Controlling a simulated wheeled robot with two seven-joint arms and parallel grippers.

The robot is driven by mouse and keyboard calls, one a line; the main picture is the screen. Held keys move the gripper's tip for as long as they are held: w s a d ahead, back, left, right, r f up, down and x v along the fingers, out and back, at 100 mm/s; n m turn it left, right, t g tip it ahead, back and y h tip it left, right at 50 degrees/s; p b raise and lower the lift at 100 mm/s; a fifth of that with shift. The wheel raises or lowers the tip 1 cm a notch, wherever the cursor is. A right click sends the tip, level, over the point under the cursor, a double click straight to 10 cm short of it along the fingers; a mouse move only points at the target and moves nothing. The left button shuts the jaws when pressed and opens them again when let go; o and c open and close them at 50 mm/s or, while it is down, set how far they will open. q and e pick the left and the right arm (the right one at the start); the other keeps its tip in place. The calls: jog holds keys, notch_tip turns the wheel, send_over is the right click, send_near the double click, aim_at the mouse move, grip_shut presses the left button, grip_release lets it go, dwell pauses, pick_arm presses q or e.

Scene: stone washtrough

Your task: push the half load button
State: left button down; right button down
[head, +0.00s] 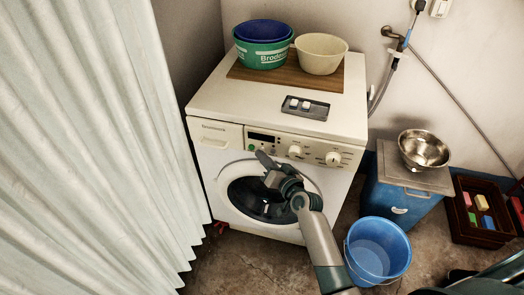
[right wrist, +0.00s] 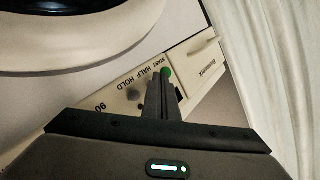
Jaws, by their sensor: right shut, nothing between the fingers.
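The white washing machine (head: 205,170) stands against the wall with its control panel (head: 317,151) facing me. In the right wrist view the panel strip (right wrist: 112,92) carries the words START, HALF and HOLD, upside down. A green button (right wrist: 166,72) shows by START and a dark button (right wrist: 134,95) shows below HOLD. The half load button by HALF seems hidden behind my fingers. My right gripper (head: 261,156) is shut and empty, its tips just before the panel's left part; it also shows in the right wrist view (right wrist: 159,84). I cannot tell whether it touches. My left gripper is not seen.
Tubs (head: 262,55) and a cream bowl (head: 320,54) stand on a board on the machine, behind a dark tray (head: 306,108). A pale curtain (head: 90,150) hangs at left. A blue bucket (head: 377,250) and a blue box with a steel bowl (head: 423,150) stand at right.

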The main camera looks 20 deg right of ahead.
dwell(0.8)
jog(key=shift+s+a+p, duration=0.25)
jog(key=shift+s+p, duration=0.05)
jog(key=shift+s, duration=0.1)
jog(key=s+a+p, duration=0.1)
jog(key=s, duration=0.1)
jog(key=s+a+p, duration=0.1)
jog(key=s+a, duration=0.1)
jog(key=s, duration=0.1)
jog(key=shift+a, duration=0.2)
dwell(0.5)
